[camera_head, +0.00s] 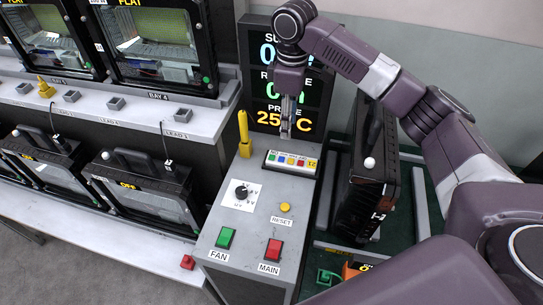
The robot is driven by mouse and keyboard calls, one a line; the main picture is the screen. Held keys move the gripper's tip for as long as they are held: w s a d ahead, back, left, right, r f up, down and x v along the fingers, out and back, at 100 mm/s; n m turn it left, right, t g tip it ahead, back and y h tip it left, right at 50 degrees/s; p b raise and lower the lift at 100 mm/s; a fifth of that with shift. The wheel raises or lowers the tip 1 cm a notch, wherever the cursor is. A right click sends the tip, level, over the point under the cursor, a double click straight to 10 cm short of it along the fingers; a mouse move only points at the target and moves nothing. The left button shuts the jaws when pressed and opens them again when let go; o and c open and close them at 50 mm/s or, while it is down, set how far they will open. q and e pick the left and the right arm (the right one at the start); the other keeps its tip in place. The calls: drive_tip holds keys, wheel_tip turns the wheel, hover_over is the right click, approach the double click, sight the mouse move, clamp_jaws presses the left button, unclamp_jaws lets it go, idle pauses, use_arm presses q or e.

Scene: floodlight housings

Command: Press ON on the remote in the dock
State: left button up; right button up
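The remote (291,167) is a pale strip with a row of small coloured buttons, lying in its dock at the back of the grey console. The button labels are too small to read, so I cannot tell which one is ON. My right gripper (285,131) points down just behind and above the remote. Its fingers are close together, appear shut and hold nothing visible. I see a gap in the picture between its tips and the buttons, but cannot judge the height exactly. My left gripper is out of view.
The grey console (228,262) carries a dial (242,191), a yellow RESET button (286,207), a green FAN button (225,237) and a red MAIN button (272,249). A yellow probe (244,135) stands left of the remote. A black housing (362,200) stands close right. A display (263,55) rises behind.

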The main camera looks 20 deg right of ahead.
clamp_jaws()
idle(1.3)
